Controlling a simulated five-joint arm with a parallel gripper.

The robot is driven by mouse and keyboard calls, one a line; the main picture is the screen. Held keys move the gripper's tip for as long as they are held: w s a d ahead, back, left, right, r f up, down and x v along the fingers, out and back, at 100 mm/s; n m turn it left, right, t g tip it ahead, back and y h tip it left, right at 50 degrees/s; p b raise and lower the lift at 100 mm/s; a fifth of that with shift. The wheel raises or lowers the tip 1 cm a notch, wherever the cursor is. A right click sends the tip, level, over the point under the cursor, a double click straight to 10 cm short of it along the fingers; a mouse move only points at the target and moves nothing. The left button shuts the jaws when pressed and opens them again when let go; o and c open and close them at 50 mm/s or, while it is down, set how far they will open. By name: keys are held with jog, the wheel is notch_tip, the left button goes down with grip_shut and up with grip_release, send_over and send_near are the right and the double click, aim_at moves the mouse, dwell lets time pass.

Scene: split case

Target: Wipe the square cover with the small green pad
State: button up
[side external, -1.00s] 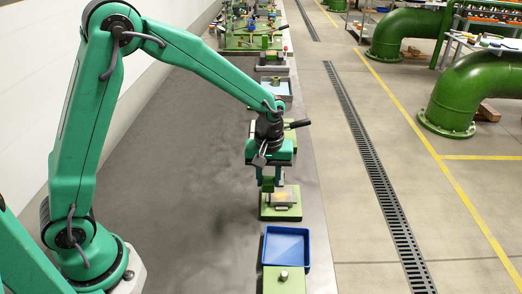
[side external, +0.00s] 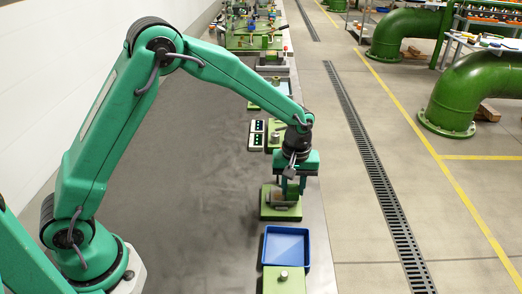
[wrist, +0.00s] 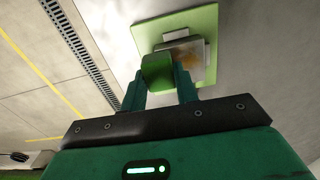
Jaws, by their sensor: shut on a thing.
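The square cover (wrist: 199,72) is a grey plate with an orange-brown smudge, set on a light green base plate (wrist: 207,22); the base also shows in the side view (side external: 268,212). My gripper (wrist: 160,88) is shut on the small green pad (wrist: 156,69), with one finger on each side of it. In the wrist view the pad overlaps the near left part of the cover. I cannot tell whether it touches the cover. In the side view my gripper (side external: 290,194) is low over the base and hides much of the cover and the pad.
A blue tray (side external: 286,231) lies on the bench in front of the base. A green block with a metal knob (side external: 284,275) stands nearer still. Small boxes with lit displays (side external: 256,133) and other fixtures stand farther back. The grey bench on the left is clear.

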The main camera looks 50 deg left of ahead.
jog(key=shift+w+d, duration=0.3)
jog(key=shift+d, duration=0.05)
jog(key=shift+s+a, duration=2.5)
jog(key=shift+s+a+r, duration=0.15)
notch_tip(320, 180, up, 8)
